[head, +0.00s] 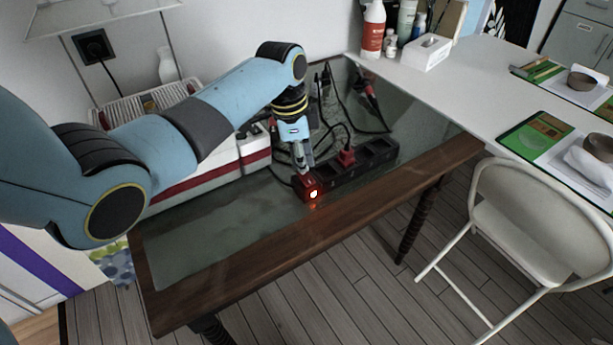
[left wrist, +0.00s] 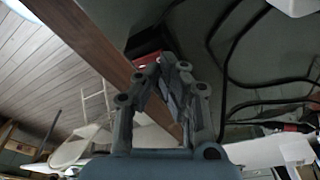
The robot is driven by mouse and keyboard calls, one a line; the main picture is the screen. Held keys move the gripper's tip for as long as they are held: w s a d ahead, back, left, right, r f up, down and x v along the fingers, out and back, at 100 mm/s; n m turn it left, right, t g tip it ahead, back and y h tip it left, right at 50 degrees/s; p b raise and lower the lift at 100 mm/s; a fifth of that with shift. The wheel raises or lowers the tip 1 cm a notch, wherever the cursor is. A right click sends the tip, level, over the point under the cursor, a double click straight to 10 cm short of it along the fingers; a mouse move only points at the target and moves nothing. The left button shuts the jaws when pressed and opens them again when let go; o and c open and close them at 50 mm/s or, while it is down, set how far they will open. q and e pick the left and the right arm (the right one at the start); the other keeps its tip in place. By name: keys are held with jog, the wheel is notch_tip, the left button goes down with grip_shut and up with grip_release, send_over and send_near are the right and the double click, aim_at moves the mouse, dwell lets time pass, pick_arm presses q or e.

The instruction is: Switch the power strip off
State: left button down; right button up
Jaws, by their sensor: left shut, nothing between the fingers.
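The power strip (head: 368,158) is a long black block with several sockets, lying on the dark table top in the head view. A red plug sits in one of its sockets (head: 346,157). A red end block with a glowing orange-white light (head: 313,194) is at its near left end. My left gripper (head: 305,168) is shut and points down right over the red end block. I cannot tell whether it touches. In the left wrist view the closed fingertips (left wrist: 170,68) partly hide the red part (left wrist: 147,60). My right gripper is not in view.
The table's wooden edge (head: 290,250) runs close in front of the strip. Black cables and plugs (head: 365,88) lie behind it. A white and red box (head: 200,182) stands left. A folding chair (head: 520,215) is at the right. The glass top left of the strip is clear.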

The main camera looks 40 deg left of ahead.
aim_at(302, 174)
pick_arm(q)
jog(key=shift+f+b, duration=0.4)
jog(key=shift+f, duration=0.35)
dwell(0.3)
notch_tip(302, 174, up, 7)
jog(key=p, duration=0.8)
jog(key=shift+r, duration=0.1)
jog(key=shift+s, duration=0.1)
